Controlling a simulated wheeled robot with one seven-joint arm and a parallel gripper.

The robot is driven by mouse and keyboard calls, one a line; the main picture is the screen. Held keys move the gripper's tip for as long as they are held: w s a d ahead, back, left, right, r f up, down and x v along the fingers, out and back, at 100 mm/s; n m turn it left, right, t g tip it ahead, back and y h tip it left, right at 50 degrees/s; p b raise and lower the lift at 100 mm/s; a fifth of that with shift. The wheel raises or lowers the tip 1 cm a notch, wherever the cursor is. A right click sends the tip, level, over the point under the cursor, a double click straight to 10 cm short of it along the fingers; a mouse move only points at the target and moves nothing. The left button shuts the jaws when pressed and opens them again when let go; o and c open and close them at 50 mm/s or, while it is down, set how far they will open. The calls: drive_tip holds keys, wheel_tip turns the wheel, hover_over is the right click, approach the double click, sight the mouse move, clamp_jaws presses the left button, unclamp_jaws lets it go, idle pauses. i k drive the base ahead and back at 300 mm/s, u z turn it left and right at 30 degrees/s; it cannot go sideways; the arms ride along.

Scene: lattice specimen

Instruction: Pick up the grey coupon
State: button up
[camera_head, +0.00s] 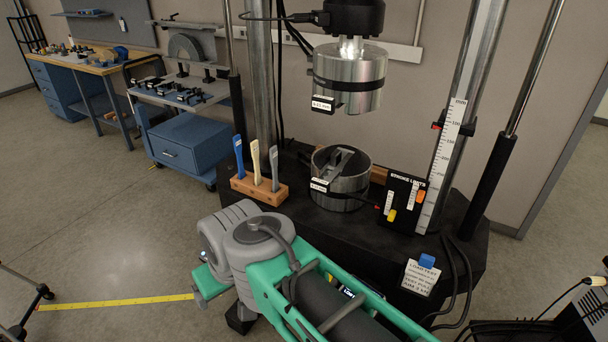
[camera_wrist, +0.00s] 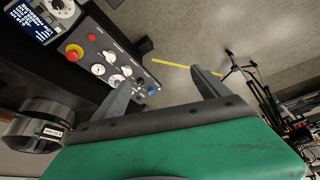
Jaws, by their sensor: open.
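The grey coupon (camera_head: 274,167) stands upright at the right end of a wooden block (camera_head: 258,190) on the black machine base in the head view. A cream coupon (camera_head: 255,160) and a blue coupon (camera_head: 239,157) stand to its left in the same block. My gripper (camera_wrist: 162,70) is open, with nothing between its two grey fingers in the wrist view. In the head view my arm's grey joints are in front of and below the block, apart from the coupon; the fingers cannot be made out there. The coupons do not show in the wrist view.
A lower metal cylinder (camera_head: 342,182) stands right of the block, below an upper cylinder (camera_head: 349,78). A stroke limits panel (camera_head: 402,200) is further right. The wrist view shows a control panel with a red button (camera_wrist: 74,52). Open floor with yellow tape (camera_head: 115,302) lies left.

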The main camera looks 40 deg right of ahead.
sight(274, 153)
drive_tip(key=u, duration=0.05)
drive_tip(key=k, duration=0.4)
drive_tip(key=z, duration=0.4)
drive_tip(key=i, duration=0.25)
drive_tip(key=z, duration=0.4)
drive_tip(key=k, duration=0.65)
drive_tip(key=u, duration=1.1)
drive_tip(key=i, duration=0.7)
drive_tip(key=u, duration=0.6)
drive_tip(key=i, duration=0.85)
drive_tip(key=z, duration=0.65)
drive_tip(key=i, duration=0.8)
drive_tip(key=z, duration=0.75)
